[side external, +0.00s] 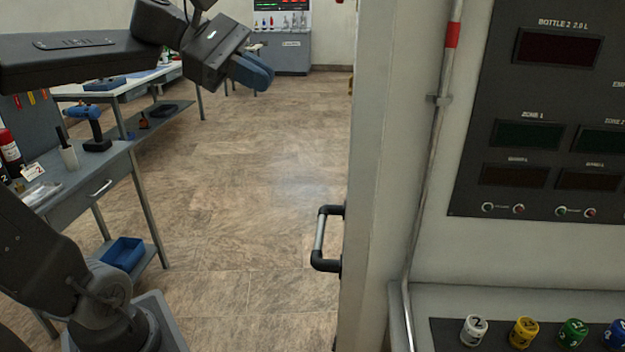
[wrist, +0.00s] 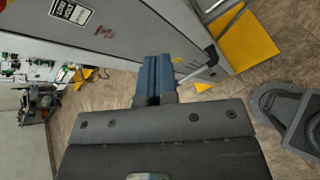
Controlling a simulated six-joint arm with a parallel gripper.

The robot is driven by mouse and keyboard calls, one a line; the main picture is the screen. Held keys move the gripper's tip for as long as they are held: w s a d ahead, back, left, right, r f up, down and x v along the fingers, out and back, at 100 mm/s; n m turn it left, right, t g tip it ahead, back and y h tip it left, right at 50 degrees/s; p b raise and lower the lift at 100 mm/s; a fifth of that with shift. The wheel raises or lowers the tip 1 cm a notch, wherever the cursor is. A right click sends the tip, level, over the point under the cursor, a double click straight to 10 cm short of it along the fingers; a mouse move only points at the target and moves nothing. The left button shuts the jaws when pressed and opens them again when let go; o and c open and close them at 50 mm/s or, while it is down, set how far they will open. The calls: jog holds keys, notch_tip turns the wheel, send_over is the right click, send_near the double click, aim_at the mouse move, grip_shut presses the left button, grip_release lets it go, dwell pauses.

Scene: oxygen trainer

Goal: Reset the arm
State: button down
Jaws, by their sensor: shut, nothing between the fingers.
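My gripper (side external: 251,72) hangs in the air at the upper left of the side external view, with blue fingers pressed together and nothing between them. Its shut blue fingers (wrist: 157,75) also show in the middle of the wrist view, in front of a grey panel (wrist: 140,30). The gripper touches nothing that I can see. In the side external view it is well to the left of the door handle (side external: 320,238) and above the floor.
A workbench (side external: 85,185) with a blue drill (side external: 88,125) stands at the left, with a blue bin (side external: 123,254) below. A control panel (side external: 545,240) and coloured knobs (side external: 524,332) are at the right. The tiled floor (side external: 260,180) between is clear. Yellow plates (wrist: 243,42) show in the wrist view.

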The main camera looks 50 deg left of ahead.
jog(key=s+d+f+m+g+y, duration=0.1)
jog(key=s+f+m+y, duration=0.3)
jog(key=f+m, duration=0.5)
jog(key=s+d+f+m+g+y, duration=0.1)
jog(key=s+f+m+y, duration=0.4)
jog(key=f+m, duration=0.5)
jog(key=shift+s+d+m+g, duration=0.3)
jog(key=shift+d+m, duration=0.25)
jog(key=shift+m, duration=0.05)
